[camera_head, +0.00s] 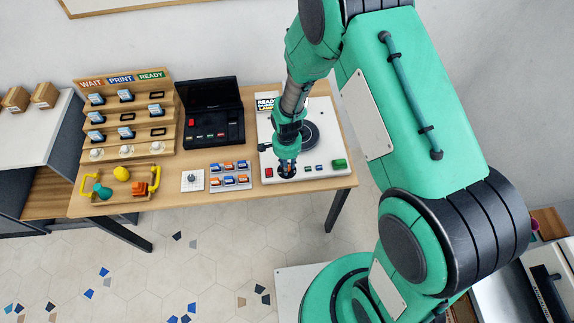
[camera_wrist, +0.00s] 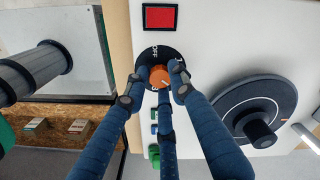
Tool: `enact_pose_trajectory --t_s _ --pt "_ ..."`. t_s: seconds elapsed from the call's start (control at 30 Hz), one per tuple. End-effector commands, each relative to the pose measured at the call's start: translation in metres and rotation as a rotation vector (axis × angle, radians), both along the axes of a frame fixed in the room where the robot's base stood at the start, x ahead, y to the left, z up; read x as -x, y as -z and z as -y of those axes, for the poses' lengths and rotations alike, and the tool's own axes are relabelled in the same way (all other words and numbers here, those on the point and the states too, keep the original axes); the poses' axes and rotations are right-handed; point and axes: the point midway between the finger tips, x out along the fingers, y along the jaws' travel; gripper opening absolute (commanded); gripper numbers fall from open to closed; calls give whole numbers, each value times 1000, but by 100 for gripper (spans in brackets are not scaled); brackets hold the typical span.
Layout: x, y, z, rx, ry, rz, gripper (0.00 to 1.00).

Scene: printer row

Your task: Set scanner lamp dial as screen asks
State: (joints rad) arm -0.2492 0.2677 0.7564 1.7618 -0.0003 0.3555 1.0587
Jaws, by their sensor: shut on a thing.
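The orange dial knob (camera_wrist: 158,75) sits on a black round plate with white marks, "OFF" on one side and what looks like a 3 on the other. A short pale pointer line shows on the knob; its exact setting is hard to tell. My gripper (camera_wrist: 160,76) is shut on the knob, its blue fingers around it. In the head view my gripper (camera_head: 287,168) is at the front of the white scanner panel (camera_head: 325,115), hiding the dial. The screen (camera_head: 266,103) at the panel's back left reads "READY" and "LAMP"; the rest is partly hidden by my arm.
A red button (camera_head: 268,172) and a green button (camera_head: 339,163) flank the dial, with small buttons between. The black turntable disc (camera_wrist: 257,108) is close beside my fingers. A black console (camera_head: 208,115), a wooden rack (camera_head: 125,118) and a tray (camera_head: 120,185) stand left.

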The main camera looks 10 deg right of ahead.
Motion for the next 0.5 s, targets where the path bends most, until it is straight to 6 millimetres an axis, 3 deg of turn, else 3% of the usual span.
enact_pose_trajectory --t_s 0.2,0.23,0.3,0.5 --pt "4 2 -1 1 -2 -6 0" --pt "4 2 -1 1 -2 -6 30" --pt "3 2 -1 1 -2 -5 43" --pt "2 1 -1 0 -2 -3 43"
